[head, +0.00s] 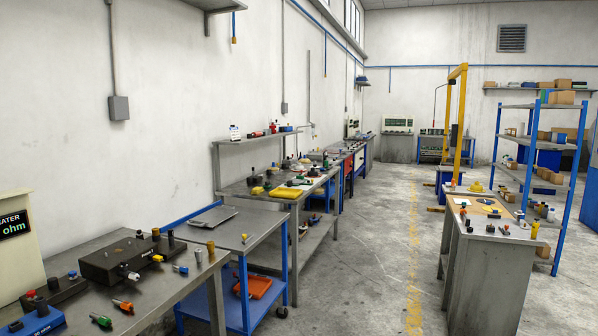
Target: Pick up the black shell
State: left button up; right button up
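Neither of my grippers is in view. I cannot single out the black shell for certain. Several small dark items stand on the workbench along the left wall, such as a small black item (256,190) beside yellow pieces. They are too small to make out their shape. A black box (120,263) with posts on top sits on the near left bench, but I cannot tell that it is a shell.
The near left bench (165,299) holds small coloured connectors. A blue cart (262,222) stands beyond it. A grey cabinet table (492,283) and a blue-framed shelf rack (515,151) stand on the right. The concrete floor with a yellow line (413,262) is open between them.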

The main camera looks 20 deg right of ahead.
aim_at(313, 174)
jog(key=i+l+z, duration=0.6)
jog(key=i, duration=0.2)
jog(key=i+l+z, duration=0.35)
jog(key=i+z, duration=0.3)
jog(key=i, duration=3.75)
jog(key=i+l+u, duration=0.15)
jog(key=i, duration=0.3)
jog(key=i+l+u, duration=0.15)
jog(key=i, duration=0.3)
jog(key=i+l+u, duration=0.1)
jog(key=i, duration=0.3)
jog(key=i+l+u, duration=0.15)
jog(key=i+l, duration=0.15)
jog(key=i, duration=0.1)
